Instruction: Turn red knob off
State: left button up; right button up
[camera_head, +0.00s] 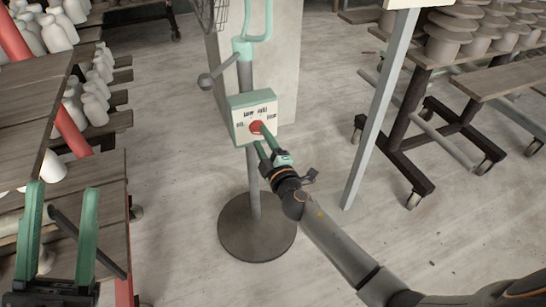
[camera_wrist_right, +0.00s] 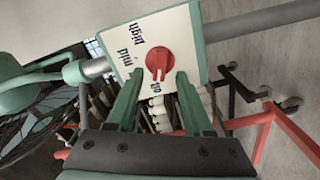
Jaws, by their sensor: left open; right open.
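The red knob (camera_head: 256,127) sits on the pale front of a green-edged control box (camera_head: 240,120) on a floor-standing pole. In the right wrist view the knob (camera_wrist_right: 159,61) shows a raised ridge, and the panel (camera_wrist_right: 187,40) has the words "high" and "mid" beside it. Lower lettering is small and partly covered by the fingers. My right gripper (camera_head: 262,139) is open in front of the knob. In the right wrist view its fingers (camera_wrist_right: 160,78) lie on either side of the knob's lower part; I cannot tell whether they touch it. My left gripper (camera_head: 62,188) is open and empty at lower left.
The pole rises from a round dark base (camera_head: 257,227), with a green-framed wire cage (camera_head: 212,12) above. A wooden shelf (camera_head: 25,95) with white bottles stands left. A wheeled rack (camera_head: 410,130) with clay pieces stands right, behind a grey post (camera_head: 378,115). Floor between is clear.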

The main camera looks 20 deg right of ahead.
jog(key=s, duration=1)
jog(key=shift+s+d, duration=0.2)
jog(key=shift+s, duration=0.05)
